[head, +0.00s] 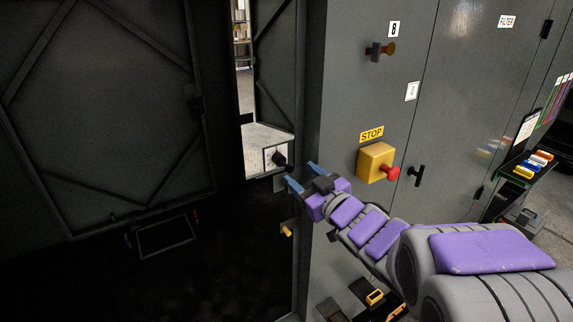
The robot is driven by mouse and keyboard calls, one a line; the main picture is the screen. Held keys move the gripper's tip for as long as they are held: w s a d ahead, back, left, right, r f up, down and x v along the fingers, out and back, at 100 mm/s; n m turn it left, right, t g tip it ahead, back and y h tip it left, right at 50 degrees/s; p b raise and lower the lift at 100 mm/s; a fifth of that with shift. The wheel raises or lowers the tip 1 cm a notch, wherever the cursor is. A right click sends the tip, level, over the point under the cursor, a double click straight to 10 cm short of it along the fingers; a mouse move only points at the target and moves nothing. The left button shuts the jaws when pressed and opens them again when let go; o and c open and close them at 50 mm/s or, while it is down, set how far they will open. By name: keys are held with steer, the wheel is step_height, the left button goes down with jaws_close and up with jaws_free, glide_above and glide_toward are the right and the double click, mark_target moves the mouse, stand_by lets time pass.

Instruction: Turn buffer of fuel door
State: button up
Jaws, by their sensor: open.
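My gripper (303,176) is open and empty, its two blue fingers pointing left past the edge of the grey cabinet, by the dark opening. A black knob (279,159) on a pale plate lies just beyond and left of the fingertips; I cannot tell whether they touch. Below the gripper, a small yellow-orange tipped knob (287,231) sticks out from a bracket on the frame. Another dark fitting with an orange-brown knob (387,49) is high on the cabinet, under the label 8. I cannot tell which of these is the buffer. No label marks a fuel door.
A yellow STOP box (375,161) with a red button is close right of my gripper. A black handle (416,175) is on the grey cabinet (455,100). A large dark braced panel (100,100) fills the left. Tools (372,297) lie low by the cabinet.

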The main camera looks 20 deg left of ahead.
mark_target(279, 165)
steer(key=x, duration=0.5)
steer(key=s+a+x, duration=0.1)
steer(key=x, duration=0.1)
steer(key=shift+a+f, duration=0.15)
steer(key=shift+f, duration=0.1)
steer(key=shift+a, duration=0.25)
steer(key=shift+w+d+r, duration=0.1)
steer(key=shift+w+d, duration=0.05)
steer(key=shift+d, duration=0.25)
steer(key=shift+w+d+r, duration=0.1)
steer(key=shift+w+d, duration=0.05)
steer(key=shift+d, duration=0.3)
steer(key=shift+s, duration=0.15)
steer(key=c, duration=0.3)
steer(key=shift+a, duration=0.45)
steer(key=c, duration=0.5)
steer(key=shift+f, duration=0.1)
jaws_close()
